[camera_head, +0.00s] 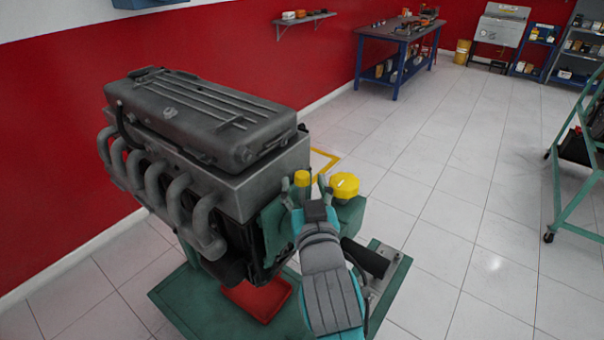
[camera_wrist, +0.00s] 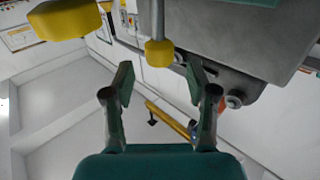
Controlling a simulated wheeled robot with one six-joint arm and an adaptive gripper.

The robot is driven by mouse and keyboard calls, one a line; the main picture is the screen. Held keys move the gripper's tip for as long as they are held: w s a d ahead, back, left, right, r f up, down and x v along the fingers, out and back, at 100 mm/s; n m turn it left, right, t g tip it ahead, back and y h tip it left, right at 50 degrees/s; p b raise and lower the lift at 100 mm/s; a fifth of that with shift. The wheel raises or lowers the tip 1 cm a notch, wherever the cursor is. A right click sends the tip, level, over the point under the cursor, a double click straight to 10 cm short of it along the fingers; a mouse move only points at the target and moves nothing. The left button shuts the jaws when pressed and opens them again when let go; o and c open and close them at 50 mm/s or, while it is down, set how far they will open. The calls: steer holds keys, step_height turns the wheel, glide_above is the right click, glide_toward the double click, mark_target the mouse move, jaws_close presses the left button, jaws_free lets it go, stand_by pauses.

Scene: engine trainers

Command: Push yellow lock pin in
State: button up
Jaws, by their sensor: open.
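The yellow lock pin shows in the wrist view as a small yellow knob (camera_wrist: 158,53) on a grey rod. It lies just past my open fingertips, between their lines. My gripper (camera_wrist: 160,78) is open, with one finger on each side and nothing held. In the head view, the small yellow cap (camera_head: 302,178) shows between the gripper's fingers (camera_head: 303,190), at the end of the engine. Whether a finger touches the pin cannot be told. How deep the pin sits is hidden.
A larger round yellow knob (camera_head: 344,185) is close beside the pin; it also shows in the wrist view (camera_wrist: 65,20). The grey engine (camera_head: 205,125) stands left on a green stand (camera_head: 180,300) with a red tray (camera_head: 258,297).

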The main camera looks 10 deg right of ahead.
mark_target(303, 180)
steer(key=shift+w+a, duration=0.1)
steer(key=shift+w, duration=1.95)
jaws_close()
